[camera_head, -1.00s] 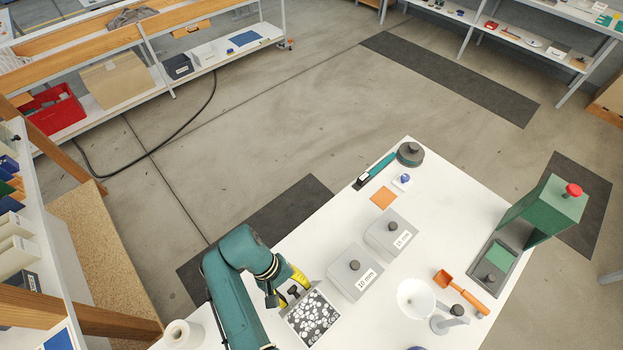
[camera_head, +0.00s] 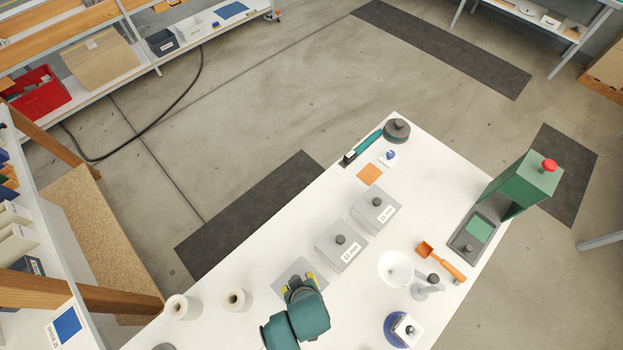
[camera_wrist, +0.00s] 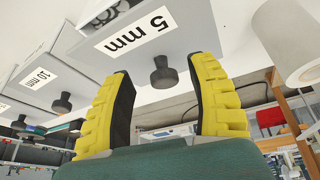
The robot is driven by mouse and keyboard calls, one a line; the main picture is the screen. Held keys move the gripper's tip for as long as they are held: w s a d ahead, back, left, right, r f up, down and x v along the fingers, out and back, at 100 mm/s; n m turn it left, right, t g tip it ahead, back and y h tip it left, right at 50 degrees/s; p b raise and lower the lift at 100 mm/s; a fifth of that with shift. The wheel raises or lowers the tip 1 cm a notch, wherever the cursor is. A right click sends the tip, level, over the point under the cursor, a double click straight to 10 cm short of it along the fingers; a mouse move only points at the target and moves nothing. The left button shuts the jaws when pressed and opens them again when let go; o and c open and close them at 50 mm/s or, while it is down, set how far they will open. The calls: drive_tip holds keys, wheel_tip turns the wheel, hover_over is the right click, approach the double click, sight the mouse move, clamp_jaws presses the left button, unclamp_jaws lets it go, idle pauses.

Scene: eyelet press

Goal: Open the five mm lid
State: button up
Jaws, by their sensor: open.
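The 5 mm box is grey with a white label (camera_wrist: 133,33) in the wrist view. Its grey lid (camera_head: 293,267) shows in the head view partly under my gripper (camera_head: 299,282), and looks shut. The lid's dark round knob (camera_wrist: 163,72) sits between the yellow fingers of my gripper (camera_wrist: 161,84) in the wrist view. The fingers are open, with gaps on both sides of the knob. The near part of the box is hidden by my wrist in the head view.
The 10 mm box (camera_head: 329,237) and 15 mm box (camera_head: 364,206) stand beside it, lids on. A white funnel (camera_head: 395,268), orange scoop (camera_head: 440,258) and green press (camera_head: 524,184) are to the right. Two white rolls (camera_head: 182,307) (camera_head: 235,300) stand at left.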

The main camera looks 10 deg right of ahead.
drive_tip(key=w+a+v, duration=0.1)
drive_tip(key=v, duration=1.5)
drive_tip(key=w+d+r+m+t, duration=0.1)
drive_tip(key=w+r+t, duration=0.4)
drive_tip(key=r, duration=0.7)
drive_tip(key=w+d+r+m+t+p, duration=0.1)
drive_tip(key=w+r+t, duration=0.4)
drive_tip(key=w+r, duration=0.5)
wheel_tip(320, 180, up, 3)
drive_tip(key=shift+w+d+r, duration=0.1)
drive_tip(key=shift+w+d, duration=0.2)
drive_tip(key=shift+w, duration=0.05)
